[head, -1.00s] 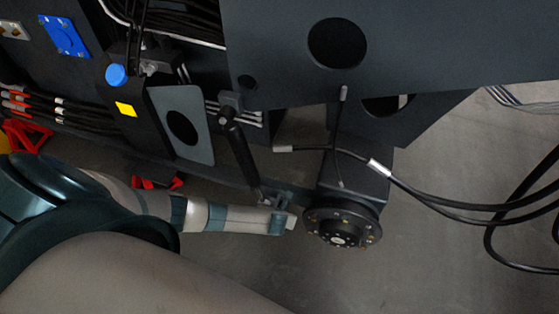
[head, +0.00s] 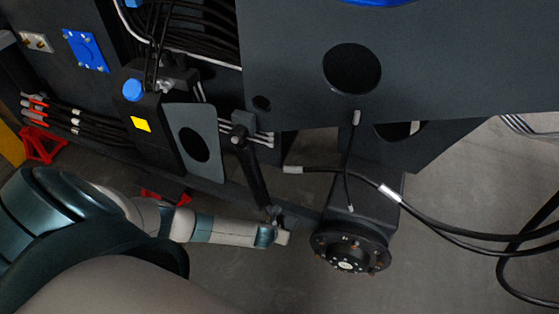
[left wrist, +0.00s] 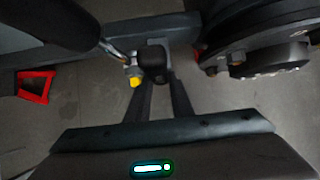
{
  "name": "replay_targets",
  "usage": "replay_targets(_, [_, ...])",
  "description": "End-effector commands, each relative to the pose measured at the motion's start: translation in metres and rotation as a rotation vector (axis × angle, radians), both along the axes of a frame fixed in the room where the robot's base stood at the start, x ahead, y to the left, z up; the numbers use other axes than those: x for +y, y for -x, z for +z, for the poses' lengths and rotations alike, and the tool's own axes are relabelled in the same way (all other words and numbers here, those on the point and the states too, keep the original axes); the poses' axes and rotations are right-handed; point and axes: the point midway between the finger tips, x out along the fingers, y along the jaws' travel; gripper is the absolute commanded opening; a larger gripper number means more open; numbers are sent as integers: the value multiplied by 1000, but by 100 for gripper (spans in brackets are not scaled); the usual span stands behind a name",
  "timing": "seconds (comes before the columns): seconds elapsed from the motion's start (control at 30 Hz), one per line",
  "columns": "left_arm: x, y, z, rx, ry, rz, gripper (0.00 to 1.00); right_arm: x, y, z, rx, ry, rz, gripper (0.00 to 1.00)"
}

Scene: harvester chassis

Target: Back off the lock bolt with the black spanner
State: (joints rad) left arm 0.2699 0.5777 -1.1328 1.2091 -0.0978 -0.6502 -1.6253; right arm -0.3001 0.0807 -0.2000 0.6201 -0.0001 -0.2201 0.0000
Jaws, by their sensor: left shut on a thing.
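My left gripper (head: 279,232) reaches in from the left to the lower end of a slanted black cylinder (head: 254,178), left of a round black hub (head: 350,250). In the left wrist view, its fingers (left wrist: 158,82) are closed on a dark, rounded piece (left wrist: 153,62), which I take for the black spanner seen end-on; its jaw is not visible. Just left of it is a silver rod end with a small yellow bolt-like part (left wrist: 134,80). I cannot tell whether the spanner touches it, or whether this is the lock bolt. My right gripper is not in view.
The dark chassis panel (head: 450,60) overhangs the hub. Black cables (head: 440,222) loop to the right of the hub. A plate with a hole (head: 192,142) stands left of the cylinder. Red stands (head: 40,145) are at far left. Open grey floor lies below the hub.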

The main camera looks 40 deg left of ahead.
Motion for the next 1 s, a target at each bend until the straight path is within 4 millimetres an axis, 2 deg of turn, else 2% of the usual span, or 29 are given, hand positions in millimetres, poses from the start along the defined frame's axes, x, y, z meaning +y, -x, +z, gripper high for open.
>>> replay_targets(0.6, [28,6,-6,-39,157,0,0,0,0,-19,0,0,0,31])
replay_targets(1.0, [31,6,-4,-46,186,0,0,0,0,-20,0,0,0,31])
